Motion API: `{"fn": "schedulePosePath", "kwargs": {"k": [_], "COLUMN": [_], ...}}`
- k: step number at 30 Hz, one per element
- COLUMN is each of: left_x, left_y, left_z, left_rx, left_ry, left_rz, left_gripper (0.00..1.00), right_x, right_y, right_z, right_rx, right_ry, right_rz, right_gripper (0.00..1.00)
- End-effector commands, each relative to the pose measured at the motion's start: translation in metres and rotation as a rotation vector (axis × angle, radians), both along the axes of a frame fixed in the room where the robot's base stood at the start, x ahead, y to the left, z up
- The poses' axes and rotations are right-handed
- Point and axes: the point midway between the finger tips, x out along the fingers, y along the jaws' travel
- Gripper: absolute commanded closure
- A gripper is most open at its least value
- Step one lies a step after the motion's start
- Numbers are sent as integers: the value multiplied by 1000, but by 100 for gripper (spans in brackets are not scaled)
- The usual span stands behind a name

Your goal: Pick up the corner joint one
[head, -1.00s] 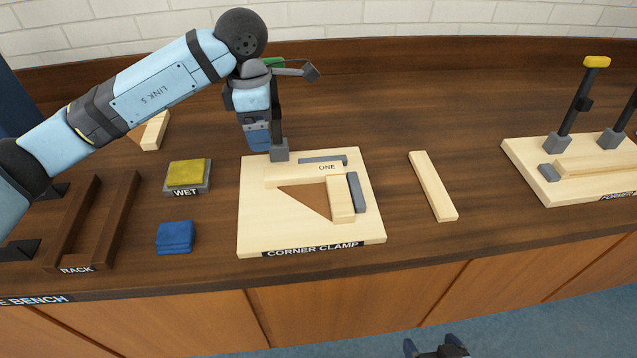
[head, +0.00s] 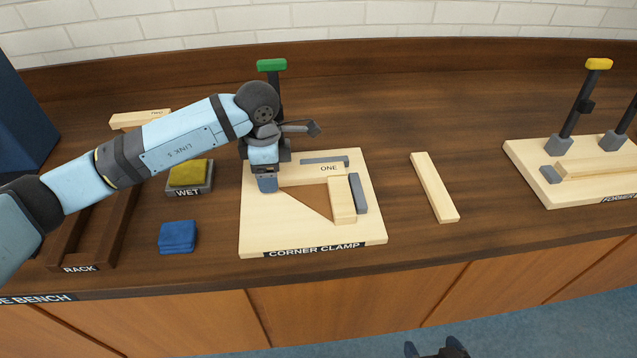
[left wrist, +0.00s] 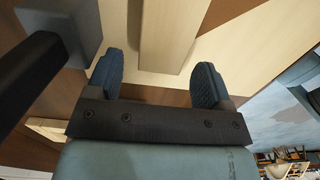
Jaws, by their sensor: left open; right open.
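The corner joint one (head: 342,197) is a pale wooden L with ONE printed at its corner. It lies on the pale board of the corner clamp (head: 262,232), against grey stops. My left gripper (head: 267,187) is low over the left end of the joint's back bar and hides part of it. In the left wrist view its fingers (left wrist: 155,78) are open, with a pale wooden bar (left wrist: 165,35) showing between and beyond them. I cannot tell whether they touch it. My right gripper (head: 437,350) shows only partly at the bottom edge, open, away from the bench.
The corner clamp's post with a green top (head: 272,66) stands just behind my left gripper. A loose wooden strip (head: 434,187) lies to the right. A yellow sponge (head: 189,173), a blue folded cloth (head: 178,237) and the dark rack (head: 118,225) are to the left.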

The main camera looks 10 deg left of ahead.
Motion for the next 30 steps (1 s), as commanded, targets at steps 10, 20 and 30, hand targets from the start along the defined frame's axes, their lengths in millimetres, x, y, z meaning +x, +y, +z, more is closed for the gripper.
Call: {"fn": "schedulePosePath", "kwargs": {"k": [10,20,30], "left_x": [0,0,1], "left_y": [0,0,0], "left_z": [-15,-14,-5], "left_rx": [-1,-2,-2], "left_ry": [0,-2,-3], "left_rz": [0,0,0], "left_gripper": [28,85,86], "right_x": [3,2,-3], "right_y": [2,4,4], "right_z": [2,2,-1], "right_rx": [5,11,10], "right_ry": [-7,-2,7], "right_rz": [-4,-8,-5], "right_gripper": [13,13,13]}}
